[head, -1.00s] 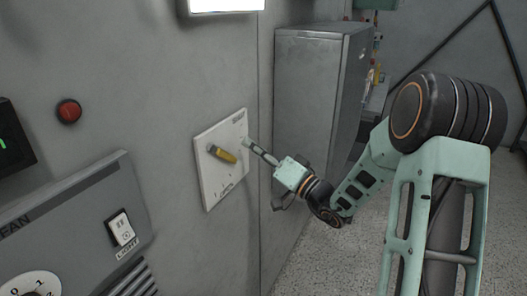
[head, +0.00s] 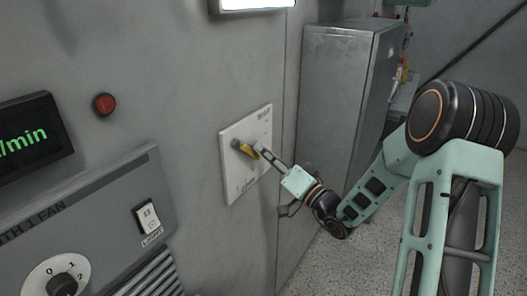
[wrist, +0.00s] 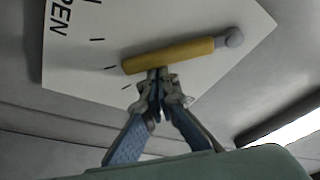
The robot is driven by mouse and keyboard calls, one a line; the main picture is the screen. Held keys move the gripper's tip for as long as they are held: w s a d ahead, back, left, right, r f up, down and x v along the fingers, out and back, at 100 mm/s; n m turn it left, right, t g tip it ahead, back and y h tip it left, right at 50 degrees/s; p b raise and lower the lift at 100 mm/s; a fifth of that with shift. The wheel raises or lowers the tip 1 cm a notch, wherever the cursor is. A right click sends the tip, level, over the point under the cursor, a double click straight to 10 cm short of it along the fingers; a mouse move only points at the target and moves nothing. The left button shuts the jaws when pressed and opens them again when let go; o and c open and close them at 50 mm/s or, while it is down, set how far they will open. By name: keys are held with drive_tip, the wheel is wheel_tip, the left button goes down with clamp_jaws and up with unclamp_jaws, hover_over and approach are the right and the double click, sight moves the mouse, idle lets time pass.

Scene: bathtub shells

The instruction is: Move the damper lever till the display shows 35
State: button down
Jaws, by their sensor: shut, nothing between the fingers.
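The damper lever (head: 246,150) is a yellow handle on a grey pivot, on a white wall plate (head: 237,184). It tilts down to the right in the head view. In the wrist view the lever (wrist: 168,54) lies across the white plate (wrist: 85,60), which has tick marks and "PEN" lettering. My gripper (head: 262,151) is shut and empty, its tips at the lever's free end. In the wrist view its fingertips (wrist: 159,78) are right at the lever's edge and seem to touch it. The display (head: 30,135) shows only green "/min"; its number is outside the view.
A grey fan panel (head: 110,215) with a dial (head: 55,278) and a light switch (head: 147,217) is at lower left. A red button (head: 105,104) is above it. A grey cabinet (head: 345,100) stands right of the plate, behind my arm.

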drive_tip(key=shift+s+a+f+m+b, duration=0.25)
drive_tip(key=shift+s+f+m+b, duration=0.15)
drive_tip(key=shift+f+b, duration=0.1)
